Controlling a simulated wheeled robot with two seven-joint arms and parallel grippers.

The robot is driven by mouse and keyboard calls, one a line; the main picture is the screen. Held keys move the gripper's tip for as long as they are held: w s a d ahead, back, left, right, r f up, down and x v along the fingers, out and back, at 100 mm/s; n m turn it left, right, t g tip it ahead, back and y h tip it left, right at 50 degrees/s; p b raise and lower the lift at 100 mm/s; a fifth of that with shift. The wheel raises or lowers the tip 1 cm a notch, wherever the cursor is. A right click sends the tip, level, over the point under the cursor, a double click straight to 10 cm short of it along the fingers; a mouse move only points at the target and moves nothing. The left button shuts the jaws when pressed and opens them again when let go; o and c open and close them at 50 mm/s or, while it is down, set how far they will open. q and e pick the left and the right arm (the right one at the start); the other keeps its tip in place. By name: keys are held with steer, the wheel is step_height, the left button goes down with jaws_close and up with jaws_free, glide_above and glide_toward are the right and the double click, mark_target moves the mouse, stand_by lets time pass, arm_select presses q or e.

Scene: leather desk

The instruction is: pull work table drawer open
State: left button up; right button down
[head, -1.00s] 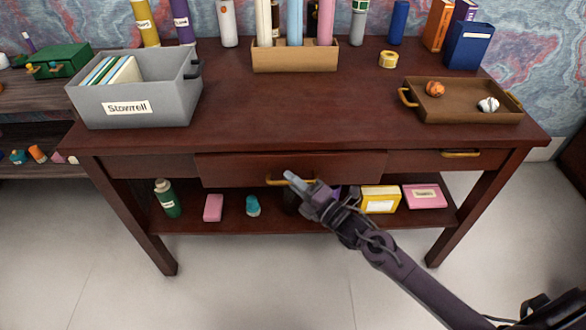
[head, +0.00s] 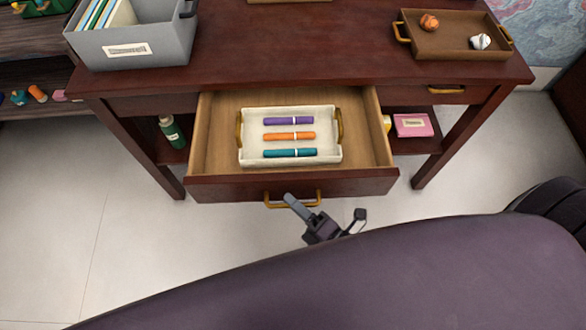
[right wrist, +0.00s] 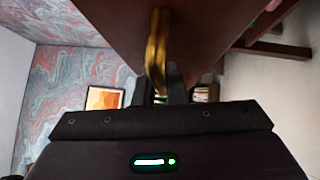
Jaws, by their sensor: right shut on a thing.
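The work table (head: 350,68) is dark red-brown wood. Its middle drawer (head: 230,187) stands pulled well out, with its inside in view. A cream tray (head: 243,160) with brass handles lies in the drawer and holds a purple marker (head: 287,121), an orange marker (head: 288,136) and a teal marker (head: 289,153). My right gripper (head: 293,202) is at the brass drawer handle (head: 270,203). In the right wrist view the handle (right wrist: 157,50) runs down between the fingers, which are shut on it. My left gripper is not in view.
A grey box (head: 150,35) stands on the table at left. A brown tray (head: 440,48) with an orange ball (head: 429,22) and a white ball (head: 480,41) is at right. A smaller handle (head: 446,89) marks a closed drawer at right. The floor in front is clear at left.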

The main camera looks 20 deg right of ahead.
steer(key=shift+s+a+p, duration=0.15)
steer(key=shift+s+a, duration=0.1)
steer(key=shift+s, duration=0.65)
steer(key=shift+s+a+p, duration=0.2)
steer(key=shift+s+a, duration=0.1)
steer(key=shift+s, duration=0.65)
steer(key=shift+s+a+p, duration=0.15)
steer(key=shift+s+a, duration=0.1)
steer(key=shift+s, duration=0.65)
steer(key=c, duration=1.8)
jaws_free()
steer(key=shift+o, duration=0.2)
steer(key=shift+s, duration=0.1)
steer(key=v, duration=0.7)
steer(key=shift+s+d+b, duration=0.2)
steer(key=shift+s+b, duration=0.05)
steer(key=shift+b, duration=0.2)
steer(key=shift+f, duration=0.1)
